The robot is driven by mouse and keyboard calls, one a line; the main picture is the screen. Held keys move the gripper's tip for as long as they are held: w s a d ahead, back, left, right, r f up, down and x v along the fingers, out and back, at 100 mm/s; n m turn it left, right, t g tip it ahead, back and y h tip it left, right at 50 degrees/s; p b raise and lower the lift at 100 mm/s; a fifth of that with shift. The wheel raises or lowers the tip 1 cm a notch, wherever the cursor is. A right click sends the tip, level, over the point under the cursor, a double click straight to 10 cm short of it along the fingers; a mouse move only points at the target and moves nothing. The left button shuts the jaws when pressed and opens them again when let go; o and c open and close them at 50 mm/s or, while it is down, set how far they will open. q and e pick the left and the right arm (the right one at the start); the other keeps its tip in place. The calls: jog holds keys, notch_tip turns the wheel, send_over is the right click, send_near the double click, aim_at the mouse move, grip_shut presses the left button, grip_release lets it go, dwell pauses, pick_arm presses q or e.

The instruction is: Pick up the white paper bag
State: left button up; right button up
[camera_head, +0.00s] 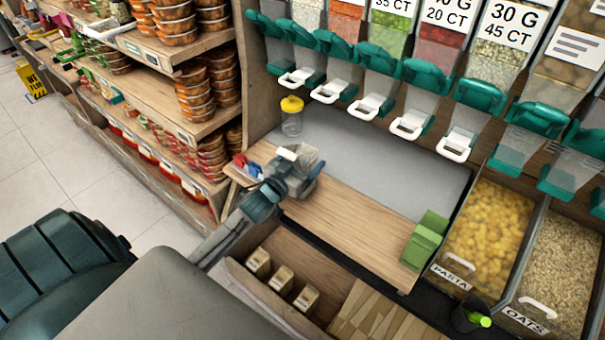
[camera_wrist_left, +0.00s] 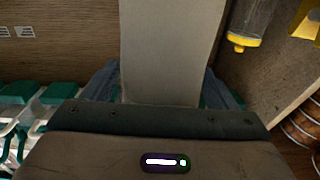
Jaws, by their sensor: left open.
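A pale greyish-white paper bag (camera_head: 306,157) stands at the left end of the wooden counter, partly hidden by my gripper. In the left wrist view a broad, plain pale face of the bag (camera_wrist_left: 172,50) fills the middle, between the two fingers. My left gripper (camera_head: 292,174) is at the bag and is open, with a finger on either side of it. It also shows in the left wrist view (camera_wrist_left: 165,90). Whether the fingers touch the bag I cannot tell. My right gripper is not in view.
A clear jar with a yellow lid (camera_head: 291,117) stands behind the bag. Small red and blue items (camera_head: 246,168) lie left of it. Green boxes (camera_head: 427,240) stand at the counter's right end. Dispensers with white handles (camera_head: 409,124) overhang the back. The counter's middle (camera_head: 345,205) is clear.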

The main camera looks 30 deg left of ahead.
pick_arm(q)
jog(key=c, duration=1.3)
